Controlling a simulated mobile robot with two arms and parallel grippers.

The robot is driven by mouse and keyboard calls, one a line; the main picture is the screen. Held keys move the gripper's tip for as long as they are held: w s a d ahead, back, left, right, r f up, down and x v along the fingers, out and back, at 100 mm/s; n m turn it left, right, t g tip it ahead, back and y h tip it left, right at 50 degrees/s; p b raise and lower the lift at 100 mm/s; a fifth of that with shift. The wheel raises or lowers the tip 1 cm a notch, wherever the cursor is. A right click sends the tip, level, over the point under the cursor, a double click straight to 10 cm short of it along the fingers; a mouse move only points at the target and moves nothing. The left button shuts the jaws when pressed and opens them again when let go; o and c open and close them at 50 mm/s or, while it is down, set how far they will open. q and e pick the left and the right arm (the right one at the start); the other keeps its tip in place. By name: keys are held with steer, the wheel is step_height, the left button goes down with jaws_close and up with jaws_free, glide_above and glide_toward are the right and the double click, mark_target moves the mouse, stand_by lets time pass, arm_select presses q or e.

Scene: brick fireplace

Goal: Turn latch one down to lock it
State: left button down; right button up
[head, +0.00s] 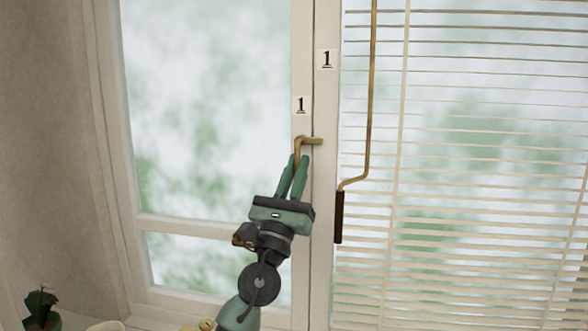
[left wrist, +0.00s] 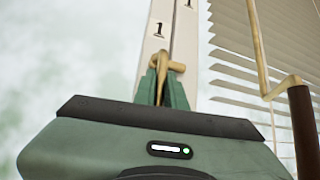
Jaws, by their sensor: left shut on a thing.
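Latch one (head: 312,141) is a brass-coloured latch on the window's middle frame, below two white labels marked 1. Its short arm points right across the joint between the frames, and its handle hangs down. My left gripper (head: 299,160) comes from below, with its green fingers shut on the latch's handle. In the left wrist view the latch (left wrist: 174,66) shows just above the fingertips, and the handle runs down between the fingers. The lower part of the handle is partly hidden by the fingers. My right gripper is not in view.
A brass crank rod (head: 371,90) with a dark brown handle (head: 339,217) hangs close to the right of the latch, before white slatted blinds (head: 470,150). A potted plant (head: 41,303) stands at the lower left. Space left of the gripper, before the pane, is free.

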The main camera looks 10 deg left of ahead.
arm_select(q)
steer(key=shift+n+y, duration=0.3)
steer(key=shift+y, duration=0.2)
steer(key=c, duration=1.5)
jaws_free()
steer(key=shift+d, duration=0.1)
steer(key=b+v, duration=0.1)
steer(key=v, duration=0.6)
steer(key=shift+s+f+b, duration=0.25)
steer(key=shift+f+b, duration=0.05)
steer(key=shift+b, duration=0.05)
